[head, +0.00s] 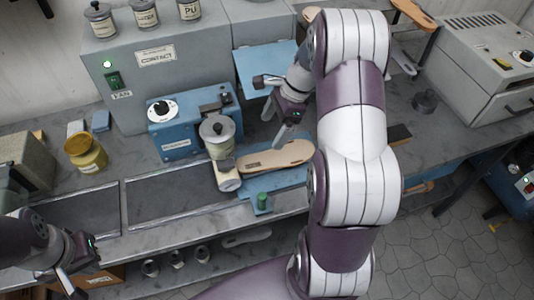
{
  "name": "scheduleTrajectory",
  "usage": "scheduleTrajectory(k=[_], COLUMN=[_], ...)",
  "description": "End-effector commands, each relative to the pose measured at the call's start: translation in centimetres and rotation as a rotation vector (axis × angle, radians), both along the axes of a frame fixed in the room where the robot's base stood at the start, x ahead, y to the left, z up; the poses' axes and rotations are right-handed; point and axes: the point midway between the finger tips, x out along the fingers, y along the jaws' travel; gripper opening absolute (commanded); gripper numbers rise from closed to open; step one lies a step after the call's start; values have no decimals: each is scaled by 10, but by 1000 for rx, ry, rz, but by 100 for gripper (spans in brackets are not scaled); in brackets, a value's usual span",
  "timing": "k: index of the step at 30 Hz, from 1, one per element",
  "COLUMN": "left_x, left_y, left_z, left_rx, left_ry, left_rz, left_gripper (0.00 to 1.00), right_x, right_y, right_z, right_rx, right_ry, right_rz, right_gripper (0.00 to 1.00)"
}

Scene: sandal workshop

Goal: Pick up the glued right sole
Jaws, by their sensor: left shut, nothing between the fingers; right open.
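A tan sole (276,157) lies at the blue gluing machine (172,143), its left end close to the glue roller (228,178). I cannot tell from this view how its surface is coated. My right gripper (283,128) is open and empty, just behind and above the sole, apart from it as far as I can see. My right arm hides the area right of the sole. My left gripper (68,282) is shut and empty at the lower left, away from the sole.
A yellow jar (85,153) is on the left of the bench. A grey oven (487,68) stands at the right. Dark bench panels (165,200) are clear.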

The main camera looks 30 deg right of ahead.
Motion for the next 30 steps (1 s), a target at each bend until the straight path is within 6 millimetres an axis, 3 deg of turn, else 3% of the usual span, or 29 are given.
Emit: scheduleTrajectory(k=[7,14,18,22,27,28,30], left_x=[0,0,0,0,0,0,0], left_y=[0,0,0,0,0,0,0], left_z=[12,21,29,30,29,29,29], left_rx=[0,0,0,0,0,0,0], left_ry=[0,0,-1,0,0,0,0], left_rz=[0,0,0,0,0,0,0], left_gripper=[0,0,0,0,0,0,0], right_x=[4,7,10,12,12,12,12], right_y=[20,31,39,43,43,43,43], right_z=[-47,-75,-101,-113,-114,-114,-114], right_rx=[1,-3,-3,-5,-5,-5,-5], right_ry=[11,10,8,6,3,3,3], right_rz=[-12,-11,-10,-10,-10,-10,-10], right_gripper=[96,96,96,96,96,93,70])
